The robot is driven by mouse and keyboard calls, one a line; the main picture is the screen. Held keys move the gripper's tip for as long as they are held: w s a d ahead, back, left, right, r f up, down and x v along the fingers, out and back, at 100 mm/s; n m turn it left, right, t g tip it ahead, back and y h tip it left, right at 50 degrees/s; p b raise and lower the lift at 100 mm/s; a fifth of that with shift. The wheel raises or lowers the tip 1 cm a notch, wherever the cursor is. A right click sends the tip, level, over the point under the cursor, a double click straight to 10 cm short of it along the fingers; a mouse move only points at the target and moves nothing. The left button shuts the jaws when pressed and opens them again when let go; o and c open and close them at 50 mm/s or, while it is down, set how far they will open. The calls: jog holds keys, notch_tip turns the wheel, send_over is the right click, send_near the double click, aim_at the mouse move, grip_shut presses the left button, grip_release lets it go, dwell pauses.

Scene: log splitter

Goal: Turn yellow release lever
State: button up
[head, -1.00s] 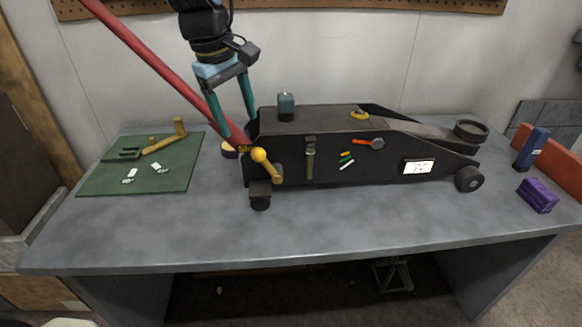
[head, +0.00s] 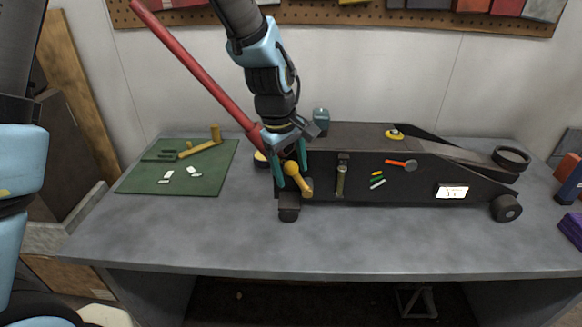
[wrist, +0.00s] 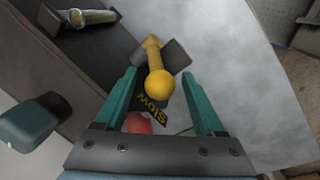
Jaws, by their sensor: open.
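The yellow release lever (head: 304,187) has a round knob and a short shaft, and sits at the left end of the dark jack body (head: 400,180). My gripper (head: 290,172) is open, with its teal fingers pointing down on either side of the knob. In the wrist view the lever's knob (wrist: 160,84) appears between the two fingertips of my gripper (wrist: 158,77), with a gap on each side. Contact is not visible. A "Slow" label (wrist: 152,110) shows just behind the knob.
A red handle (head: 200,75) slants up left from the jack's end, close beside my arm. A green mat (head: 165,180) lies left. The table's front (head: 300,245) is clear.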

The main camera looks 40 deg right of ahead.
grip_shut()
dwell(0.6)
dwell(0.8)
